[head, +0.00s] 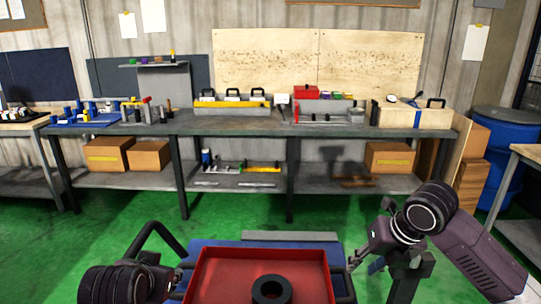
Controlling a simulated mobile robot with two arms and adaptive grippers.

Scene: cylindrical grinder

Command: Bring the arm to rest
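My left gripper (176,277) is at the bottom left, near the tray's left edge. It is mostly hidden by its own wrist, so its state is unclear. A black ring-shaped part (271,291) lies in the tray, cut off by the bottom picture edge.
A long grey workbench (240,128) stands across the back with toolboxes, a red box (306,92) and small parts. Cardboard boxes (108,154) sit on its lower shelf. A blue barrel (503,150) stands at the right. Green floor (120,218) lies open before the bench.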

